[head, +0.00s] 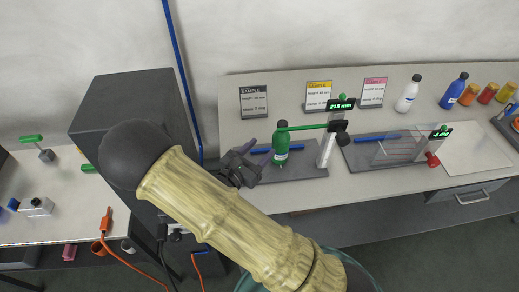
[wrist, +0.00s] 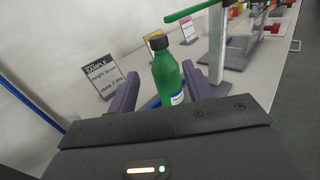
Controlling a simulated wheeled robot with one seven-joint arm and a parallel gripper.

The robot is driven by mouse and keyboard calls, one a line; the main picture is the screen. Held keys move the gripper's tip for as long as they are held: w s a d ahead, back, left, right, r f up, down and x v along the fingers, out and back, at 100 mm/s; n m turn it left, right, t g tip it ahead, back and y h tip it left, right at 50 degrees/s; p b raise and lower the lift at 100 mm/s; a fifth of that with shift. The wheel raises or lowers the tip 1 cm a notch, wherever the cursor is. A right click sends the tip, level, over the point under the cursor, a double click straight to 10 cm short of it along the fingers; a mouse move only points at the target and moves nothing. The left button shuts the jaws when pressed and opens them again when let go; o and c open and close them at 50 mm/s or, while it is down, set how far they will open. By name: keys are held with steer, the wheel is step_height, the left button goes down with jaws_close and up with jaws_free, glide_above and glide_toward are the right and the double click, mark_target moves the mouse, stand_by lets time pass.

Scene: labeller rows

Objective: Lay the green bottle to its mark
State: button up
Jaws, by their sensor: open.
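The green bottle (head: 281,152) has a dark cap and a pale label. It stands upright on a dark grey base (head: 305,165), beside a pale post (head: 326,150) with a green horizontal arm (head: 303,127) at about cap height. In the wrist view the bottle (wrist: 168,80) shows ahead, between the tips of my gripper (wrist: 158,88). My gripper (head: 245,163) is open and just left of the bottle in the head view. The bottle's foot is hidden by my gripper in the wrist view. I cannot tell whether the fingers touch it.
A second dark base (head: 385,152) with a clear, red-lined panel stands right, beside a white sheet (head: 470,150). White (head: 408,95) and blue (head: 454,92) bottles and several jars stand behind. Sample cards (head: 254,101) line the back. A dark grey cabinet (head: 120,95) is left.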

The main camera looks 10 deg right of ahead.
steer(key=s+d+f+m+g+y, duration=0.1)
steer(key=s+d+m+g+y, duration=0.3)
steer(key=s+d+m+g, duration=0.9)
steer(key=a+r+m+t+y, duration=0.2)
steer(key=a+r+m+y, duration=0.2)
steer(key=m, duration=1)
step_height(320, 180, up, 2)
steer(key=y, duration=0.4)
steer(key=shift+w+a+t+y, duration=0.3)
steer(key=shift+w+t+y, duration=0.05)
steer(key=shift+t+y, duration=0.05)
